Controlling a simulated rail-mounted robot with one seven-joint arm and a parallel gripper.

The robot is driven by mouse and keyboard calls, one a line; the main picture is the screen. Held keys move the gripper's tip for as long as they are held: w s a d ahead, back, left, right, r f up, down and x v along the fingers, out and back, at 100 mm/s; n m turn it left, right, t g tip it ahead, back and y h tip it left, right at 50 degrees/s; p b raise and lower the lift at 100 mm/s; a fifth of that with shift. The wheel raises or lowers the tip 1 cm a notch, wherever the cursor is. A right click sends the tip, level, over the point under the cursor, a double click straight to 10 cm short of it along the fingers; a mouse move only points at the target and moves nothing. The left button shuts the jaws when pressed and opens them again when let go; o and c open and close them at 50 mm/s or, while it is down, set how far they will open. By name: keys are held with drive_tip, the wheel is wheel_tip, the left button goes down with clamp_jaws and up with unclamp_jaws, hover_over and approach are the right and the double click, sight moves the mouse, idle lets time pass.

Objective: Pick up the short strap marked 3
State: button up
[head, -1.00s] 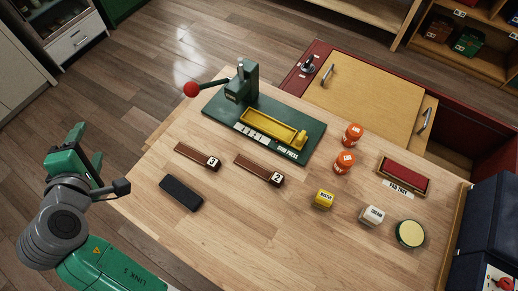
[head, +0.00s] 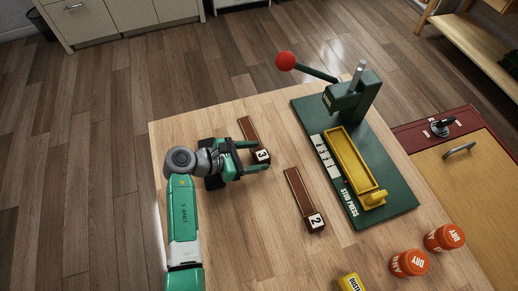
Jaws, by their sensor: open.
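The short strap marked 3 (head: 249,131) is a dark brown strip with a white "3" label on a block at its near end. It lies on the wooden table. My gripper (head: 263,156) is open, its green fingers pointing right. In the head view the fingertips lie on either side of the labelled end, one beyond it and one nearer. I cannot tell how far above the table the fingers are or whether they touch the strap. A second brown strap, marked 2 (head: 298,194), lies to the right, apart from the gripper.
The green stud press (head: 398,190) with a yellow tray (head: 352,160) and red-knobbed lever (head: 285,61) stands to the right. Two orange jars (head: 409,263) and a yellow block (head: 350,283) are at the near right. The table left of strap 2 is mostly clear.

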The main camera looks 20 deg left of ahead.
sight(261, 156)
drive_tip(key=b+x, duration=0.1)
drive_tip(key=x, duration=0.3)
drive_tip(key=shift+w+d+f+b, duration=0.1)
drive_tip(key=shift+w+d+b, duration=0.05)
drive_tip(key=shift+d+b, duration=0.15)
drive_tip(key=shift+a, duration=0.1)
drive_tip(key=shift+c, duration=0.2)
drive_tip(key=c, duration=1)
drive_tip(key=shift+c, duration=0.2)
wheel_tip(261, 156, up, 4)
drive_tip(key=p, duration=0.2)
drive_tip(key=shift+p, duration=0.3)
drive_tip(key=s+p, duration=0.2)
drive_tip(key=s, duration=0.3)
drive_tip(key=s+p, duration=0.2)
drive_tip(key=s, duration=0.3)
drive_tip(key=s+r+p, duration=0.1)
drive_tip(key=s, duration=0.5)
drive_tip(key=shift+a+p, duration=0.2)
drive_tip(key=shift+p, duration=0.2)
